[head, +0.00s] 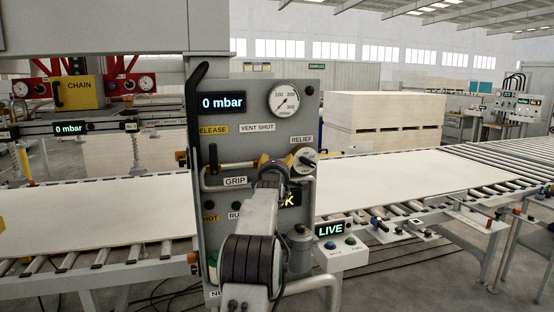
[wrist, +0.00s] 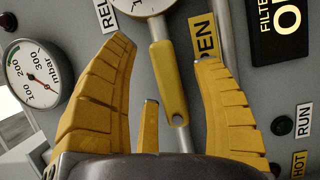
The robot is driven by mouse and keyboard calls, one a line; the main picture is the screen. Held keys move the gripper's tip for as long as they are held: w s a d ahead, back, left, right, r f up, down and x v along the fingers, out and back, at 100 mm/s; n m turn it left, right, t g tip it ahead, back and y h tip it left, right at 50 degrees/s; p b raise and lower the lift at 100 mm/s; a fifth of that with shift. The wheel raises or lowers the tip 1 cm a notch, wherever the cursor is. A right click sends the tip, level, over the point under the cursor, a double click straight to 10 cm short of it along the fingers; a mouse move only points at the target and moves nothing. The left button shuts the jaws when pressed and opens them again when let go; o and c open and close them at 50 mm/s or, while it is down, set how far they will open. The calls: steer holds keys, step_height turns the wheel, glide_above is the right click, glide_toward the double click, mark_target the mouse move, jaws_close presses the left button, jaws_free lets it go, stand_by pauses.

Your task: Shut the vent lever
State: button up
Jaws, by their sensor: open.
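A yellow lever (wrist: 168,85) with a hole near its end lies along a grey pipe in the wrist view, beside a partly hidden label ending in "PEN" (wrist: 203,38). It looks like the vent lever. The "VENT SHUT" label (head: 257,127) is higher on the grey panel in the head view. My gripper (head: 271,163) is in front of the panel, open. In the wrist view its ridged yellow fingers stand on both sides of the lever, and I see no contact. In the head view my gripper and arm hide most of the lever.
A round pressure gauge (head: 284,100) is above. A bent grip pipe (head: 228,166) stands out from the panel on the left. Below right is a "LIVE" button box (head: 330,231). Roller conveyors with pale boards (head: 425,180) flank the panel.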

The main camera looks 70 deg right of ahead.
steer(key=shift+w+d, duration=0.1)
steer(key=shift+d, duration=0.3)
steer(key=shift+o, duration=0.2)
jaws_close()
stand_by(0.4)
